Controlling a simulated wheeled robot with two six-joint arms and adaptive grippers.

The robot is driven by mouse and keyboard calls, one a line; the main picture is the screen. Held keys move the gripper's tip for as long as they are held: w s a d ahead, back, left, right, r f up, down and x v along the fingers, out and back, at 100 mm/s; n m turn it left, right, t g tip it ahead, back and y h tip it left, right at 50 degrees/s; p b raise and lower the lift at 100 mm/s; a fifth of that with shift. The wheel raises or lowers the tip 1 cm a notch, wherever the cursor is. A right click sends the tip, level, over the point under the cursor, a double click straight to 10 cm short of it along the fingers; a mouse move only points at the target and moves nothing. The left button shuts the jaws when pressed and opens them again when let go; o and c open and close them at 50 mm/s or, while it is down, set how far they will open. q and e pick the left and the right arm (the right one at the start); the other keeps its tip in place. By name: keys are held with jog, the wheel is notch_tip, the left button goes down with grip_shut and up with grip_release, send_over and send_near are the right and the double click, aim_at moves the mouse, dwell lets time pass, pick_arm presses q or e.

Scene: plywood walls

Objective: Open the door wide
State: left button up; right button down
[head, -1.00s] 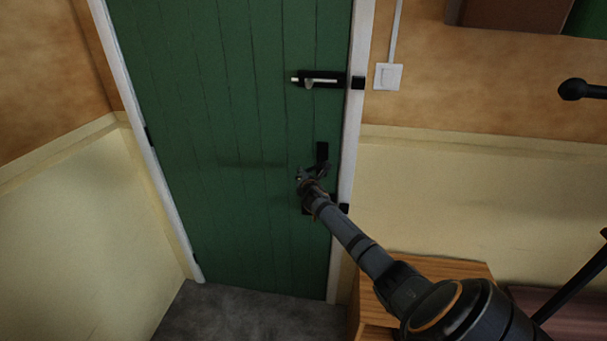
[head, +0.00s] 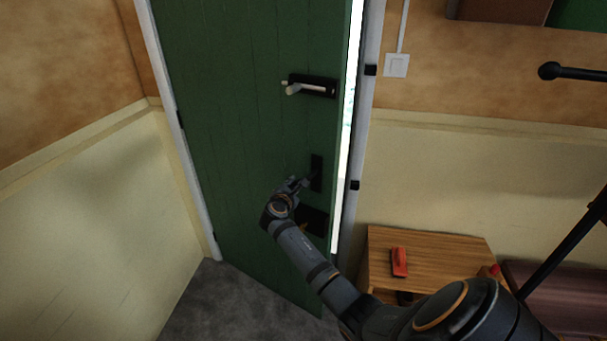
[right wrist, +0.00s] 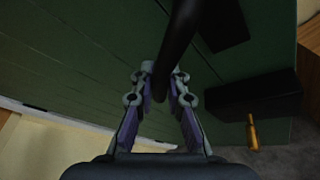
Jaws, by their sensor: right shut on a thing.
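The green plank door (head: 235,130) stands ajar, with a bright gap along its right edge beside the white frame (head: 362,130). Its hinges are on the left. My right gripper (head: 298,183) is at the black door handle (head: 316,172). In the right wrist view the fingers (right wrist: 160,88) are shut on the dark handle bar (right wrist: 182,35). A bolt (head: 310,87) sits higher on the door, drawn clear of the frame. A black lock box (head: 313,221) is below the handle, and an orange key-like piece (right wrist: 252,132) shows there in the right wrist view. My left gripper is not in view.
A wooden cabinet (head: 430,250) with a red-handled item (head: 399,262) on it stands right of the doorway. A light switch (head: 396,65) is on the wall. The grey floor (head: 215,305) before the door looks clear. The left wall (head: 95,220) is close to the hinge side.

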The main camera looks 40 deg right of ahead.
jog(key=a, duration=0.3)
jog(key=s+a, duration=0.1)
jog(key=a, duration=0.1)
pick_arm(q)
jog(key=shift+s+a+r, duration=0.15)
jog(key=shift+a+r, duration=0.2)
pick_arm(e)
jog(key=c, duration=1.3)
grip_release()
jog(key=shift+c, duration=0.2)
jog(key=shift+a, duration=0.1)
jog(key=v, duration=0.7)
jog(key=shift+s, duration=0.15)
jog(key=shift+a+r, duration=0.1)
